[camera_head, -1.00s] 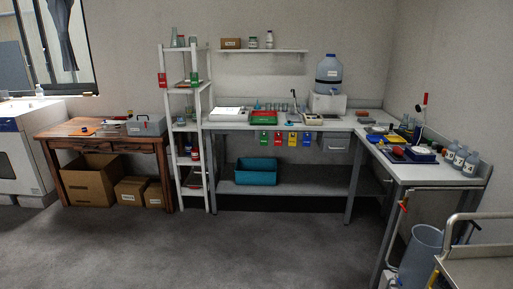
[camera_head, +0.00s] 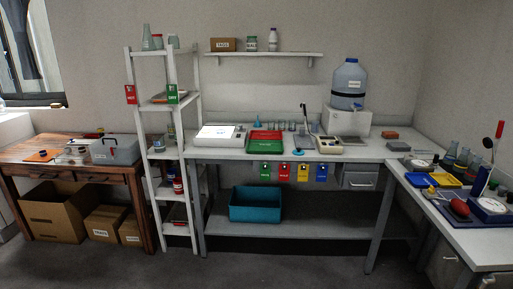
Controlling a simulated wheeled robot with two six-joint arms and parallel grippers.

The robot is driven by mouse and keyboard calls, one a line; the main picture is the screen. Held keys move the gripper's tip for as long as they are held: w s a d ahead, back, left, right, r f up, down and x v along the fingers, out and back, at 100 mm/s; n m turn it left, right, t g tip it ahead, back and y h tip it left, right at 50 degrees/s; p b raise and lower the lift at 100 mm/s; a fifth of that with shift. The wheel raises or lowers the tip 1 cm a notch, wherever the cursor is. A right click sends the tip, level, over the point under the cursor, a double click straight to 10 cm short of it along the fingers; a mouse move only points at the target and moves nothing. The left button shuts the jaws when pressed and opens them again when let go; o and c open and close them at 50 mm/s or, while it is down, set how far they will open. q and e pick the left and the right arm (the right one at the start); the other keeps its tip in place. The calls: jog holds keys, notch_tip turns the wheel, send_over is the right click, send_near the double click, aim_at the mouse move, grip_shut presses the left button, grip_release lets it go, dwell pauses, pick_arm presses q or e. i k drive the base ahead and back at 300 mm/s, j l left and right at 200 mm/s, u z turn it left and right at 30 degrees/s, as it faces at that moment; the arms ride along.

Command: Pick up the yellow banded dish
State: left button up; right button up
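I cannot make out a yellow banded dish for certain; at this distance the small items on the benches are too small to tell. On the right bench (camera_head: 468,240) a yellow tray (camera_head: 445,180) lies beside a blue tray, with small items around them. Neither of my grippers is in view.
The back bench (camera_head: 370,150) carries red and green trays, a white device (camera_head: 218,133) and a water jug (camera_head: 349,84). A white shelf rack (camera_head: 148,150) stands between it and the wooden table (camera_head: 65,171). A teal bin (camera_head: 255,204) sits underneath. The foreground floor is clear.

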aim_at(206, 131)
jog(key=i, duration=1.65)
